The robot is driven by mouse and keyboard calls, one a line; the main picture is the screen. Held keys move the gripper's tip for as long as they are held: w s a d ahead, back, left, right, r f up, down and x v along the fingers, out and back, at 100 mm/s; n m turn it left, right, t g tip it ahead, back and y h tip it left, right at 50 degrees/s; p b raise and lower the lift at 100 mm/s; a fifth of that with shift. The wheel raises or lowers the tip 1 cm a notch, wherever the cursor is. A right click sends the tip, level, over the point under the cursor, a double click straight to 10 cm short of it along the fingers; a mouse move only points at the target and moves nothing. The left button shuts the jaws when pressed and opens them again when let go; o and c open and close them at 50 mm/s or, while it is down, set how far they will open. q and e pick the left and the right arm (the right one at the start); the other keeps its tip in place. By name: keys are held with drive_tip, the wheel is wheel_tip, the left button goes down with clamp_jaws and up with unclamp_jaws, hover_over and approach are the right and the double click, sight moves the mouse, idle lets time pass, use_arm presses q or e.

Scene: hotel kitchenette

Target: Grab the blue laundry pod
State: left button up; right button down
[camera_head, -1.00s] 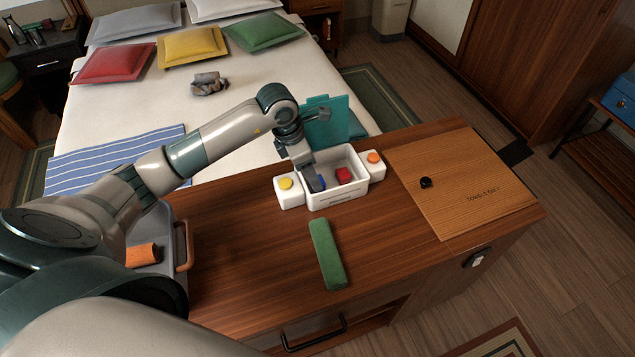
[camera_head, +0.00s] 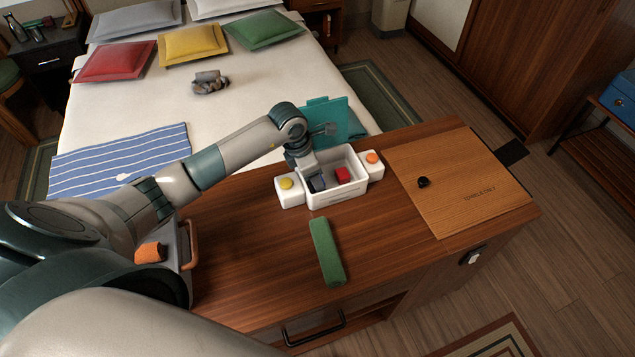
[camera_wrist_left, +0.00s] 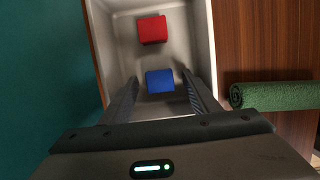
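The blue laundry pod (camera_wrist_left: 160,80) lies on the floor of a white open box (camera_head: 350,188), beside a red pod (camera_head: 343,174). The red pod also shows in the left wrist view (camera_wrist_left: 152,29), farther along the box. My left gripper (camera_head: 317,184) reaches down into the left part of the box. In the left wrist view my left gripper (camera_wrist_left: 160,82) is open, with one fingertip on each side of the blue pod and no clear grip on it. In the head view the gripper mostly hides the blue pod. My right gripper is not in view.
White blocks with a yellow button (camera_head: 286,184) and an orange button (camera_head: 372,157) flank the box. A teal lid (camera_head: 338,116) stands up behind it. A rolled green cloth (camera_head: 327,252) lies in front. A wooden board (camera_head: 460,190) with a black knob is at right.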

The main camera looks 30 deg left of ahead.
use_arm(q)
drive_tip(key=c, duration=1)
drive_tip(key=shift+r+b, duration=0.6)
drive_tip(key=shift+r, duration=0.25)
wheel_tip(320, 180, up, 2)
drive_tip(key=shift+w+r+b, duration=0.1)
drive_tip(key=shift+r+b, duration=0.1)
drive_tip(key=shift+b, duration=0.55)
drive_tip(key=w+d+r+b, duration=0.4)
drive_tip(key=d+r, duration=0.3)
drive_tip(key=d, duration=0.4)
